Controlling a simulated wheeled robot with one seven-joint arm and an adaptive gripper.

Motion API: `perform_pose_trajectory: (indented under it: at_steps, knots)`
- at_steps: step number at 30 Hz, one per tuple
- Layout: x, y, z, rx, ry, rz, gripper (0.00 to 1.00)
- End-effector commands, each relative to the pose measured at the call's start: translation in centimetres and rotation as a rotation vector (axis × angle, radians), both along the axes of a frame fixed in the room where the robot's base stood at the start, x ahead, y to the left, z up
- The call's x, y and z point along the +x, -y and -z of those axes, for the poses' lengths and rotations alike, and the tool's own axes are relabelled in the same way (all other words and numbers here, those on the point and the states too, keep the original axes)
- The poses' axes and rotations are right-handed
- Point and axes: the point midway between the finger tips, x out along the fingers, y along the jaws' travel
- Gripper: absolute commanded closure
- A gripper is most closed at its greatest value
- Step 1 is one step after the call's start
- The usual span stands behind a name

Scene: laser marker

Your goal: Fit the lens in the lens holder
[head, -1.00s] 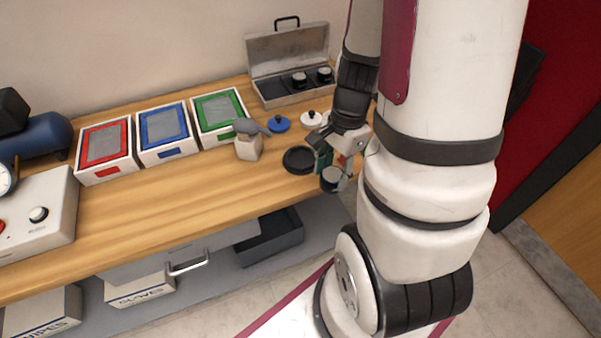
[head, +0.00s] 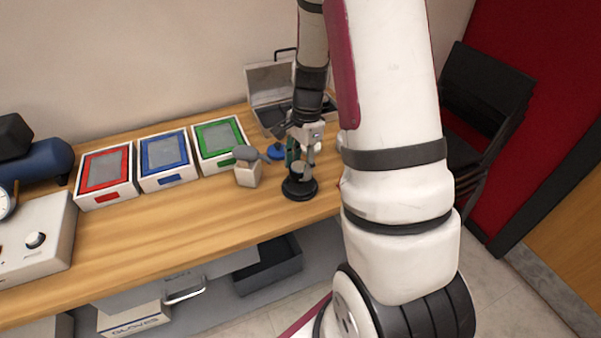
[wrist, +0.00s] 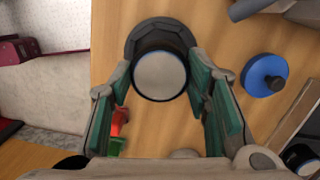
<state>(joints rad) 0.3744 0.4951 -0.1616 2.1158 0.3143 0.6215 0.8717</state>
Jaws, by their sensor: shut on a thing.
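The lens is a short black cylinder with a pale grey face, seen in the wrist view (wrist: 160,76) between the green finger pads and in the head view (head: 300,169). My gripper (head: 302,158) is shut on it and holds it upright over the lens holder. The lens holder is a dark round piece on the table near its front edge (head: 300,190). In the wrist view the holder's rim (wrist: 146,28) shows behind the lens, mostly towards the top of the picture. The lens covers the holder's middle, and I cannot tell whether the two touch.
A blue knobbed lid (wrist: 265,75) lies right of my gripper in the wrist view. A beige block with a grey-headed tool (head: 247,172) stands left of the holder. Red, blue and green-framed boxes (head: 219,142) line the back. An open metal case (head: 270,85) stands behind my arm.

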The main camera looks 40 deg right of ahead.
Motion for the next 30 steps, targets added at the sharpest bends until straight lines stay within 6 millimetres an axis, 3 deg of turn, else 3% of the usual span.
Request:
perform_pose_trajectory:
  at_steps: [9, 21, 22, 24, 30]
  knots:
    - [-0.1, 0.0, 3.2, 0.002, -0.003, 0.003, 0.88]
    - [0.1, 0.0, 3.9, 0.001, 0.000, 0.001, 0.88]
    - [0.0, 0.0, 3.9, 0.001, 0.000, 0.001, 0.51]
    - [0.0, 0.0, 3.8, 0.001, 0.000, 0.001, 0.36]
    - [0.0, 0.0, 3.8, 0.001, 0.000, 0.001, 0.36]
